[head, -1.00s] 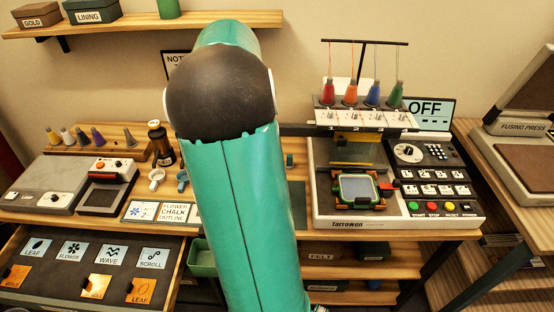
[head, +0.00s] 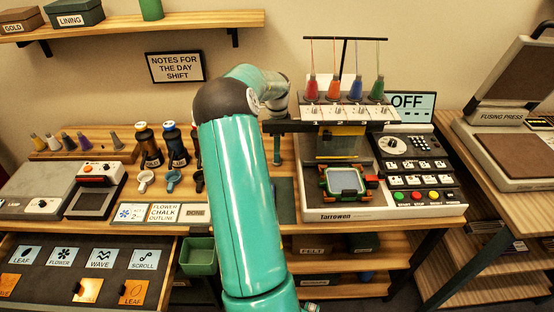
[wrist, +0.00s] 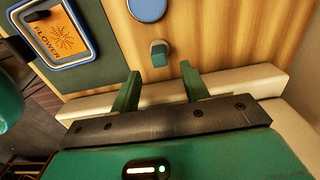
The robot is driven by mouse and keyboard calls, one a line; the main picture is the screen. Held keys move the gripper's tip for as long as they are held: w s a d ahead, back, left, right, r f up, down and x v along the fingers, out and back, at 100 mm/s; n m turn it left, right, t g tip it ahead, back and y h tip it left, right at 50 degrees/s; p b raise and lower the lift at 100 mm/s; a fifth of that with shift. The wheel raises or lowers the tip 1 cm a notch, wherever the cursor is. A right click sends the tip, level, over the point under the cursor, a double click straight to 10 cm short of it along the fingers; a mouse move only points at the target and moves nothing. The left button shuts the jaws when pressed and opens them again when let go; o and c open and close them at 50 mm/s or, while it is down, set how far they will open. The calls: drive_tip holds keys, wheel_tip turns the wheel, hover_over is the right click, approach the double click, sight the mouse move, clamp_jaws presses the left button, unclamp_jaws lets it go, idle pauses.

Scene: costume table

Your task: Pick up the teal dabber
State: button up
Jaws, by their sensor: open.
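The teal dabber (wrist: 159,55) stands out in the wrist view as a small blunt teal piece with a pale grey rounded end, against the wooden tabletop. My gripper (wrist: 160,87) is open, its two green fingers apart and nothing between them. The dabber shows just beyond the fingertips, roughly centred on the gap. I see no contact. In the head view my teal arm stretches over the table towards the left side of the embroidery machine (head: 345,212); I cannot clearly make out the dabber there.
A framed orange flower stencil (wrist: 62,32) lies on a dark green mat (wrist: 100,60), left in the wrist view. A blue oval thing (wrist: 147,8) lies beyond the dabber. A pale bar (wrist: 240,82) runs close by the fingers. Bottles and cups (head: 172,180) stand left of my arm.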

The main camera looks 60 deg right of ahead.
sight(277, 158)
wheel_tip(277, 158, down, 6)
drive_tip(key=shift+f, duration=0.1)
clamp_jaws()
idle(0.4)
